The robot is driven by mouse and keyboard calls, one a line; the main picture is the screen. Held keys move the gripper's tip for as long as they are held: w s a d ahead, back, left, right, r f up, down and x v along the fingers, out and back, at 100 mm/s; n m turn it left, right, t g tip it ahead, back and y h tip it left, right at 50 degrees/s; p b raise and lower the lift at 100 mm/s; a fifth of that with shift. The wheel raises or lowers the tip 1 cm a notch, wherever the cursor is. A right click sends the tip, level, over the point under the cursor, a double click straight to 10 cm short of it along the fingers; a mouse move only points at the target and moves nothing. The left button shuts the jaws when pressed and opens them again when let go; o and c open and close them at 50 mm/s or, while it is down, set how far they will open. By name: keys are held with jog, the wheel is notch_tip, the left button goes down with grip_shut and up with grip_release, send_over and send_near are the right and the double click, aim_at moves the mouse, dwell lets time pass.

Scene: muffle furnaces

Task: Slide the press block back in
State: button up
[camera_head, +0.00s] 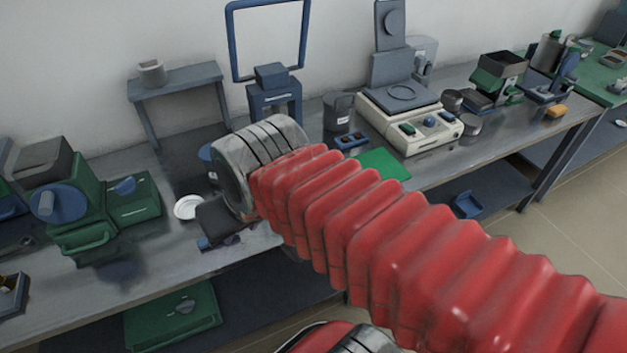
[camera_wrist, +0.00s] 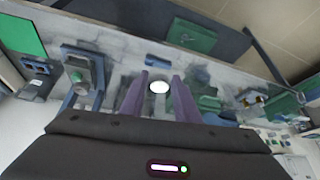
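My gripper (camera_wrist: 160,76) shows two purple fingers held apart with a clear gap in the wrist view, and nothing is gripped. In the head view its dark body (camera_head: 222,216) is over the bench, with the fingers mostly hidden. A blue press-like stand with a block on top (camera_head: 272,76) stands at the back of the bench, its lower part hidden by my wrist. A similar blue device (camera_wrist: 82,78) with a greenish middle is left of the fingers in the wrist view. I cannot tell which part is the press block.
A white disc (camera_head: 188,207) lies on the bench and shows between the fingers in the wrist view (camera_wrist: 158,87). Green equipment (camera_head: 85,205) stands left. A beige balance-like unit (camera_head: 410,118), a dark beaker (camera_head: 339,112) and a green mat (camera_head: 383,163) are right.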

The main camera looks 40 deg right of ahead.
jog(key=w+d+f+m+g, duration=0.1)
jog(key=w+d+m, duration=0.3)
jog(key=d, duration=0.6)
jog(key=w+d+f+m+g, duration=0.1)
jog(key=w+d+f+m, duration=0.3)
jog(key=d+m, duration=0.5)
jog(key=w+d+f+m+g, duration=0.1)
jog(key=w+d+f+m, duration=0.1)
jog(key=w+d+m, duration=0.2)
jog(key=d+m, duration=0.3)
jog(key=d, duration=0.3)
jog(key=shift+w+d+f+h, duration=0.3)
jog(key=shift+w+d, duration=0.05)
jog(key=shift+w, duration=0.05)
jog(key=shift+f, duration=0.1)
jog(key=x, duration=1.3)
jog(key=shift+f, duration=0.35)
grip_shut()
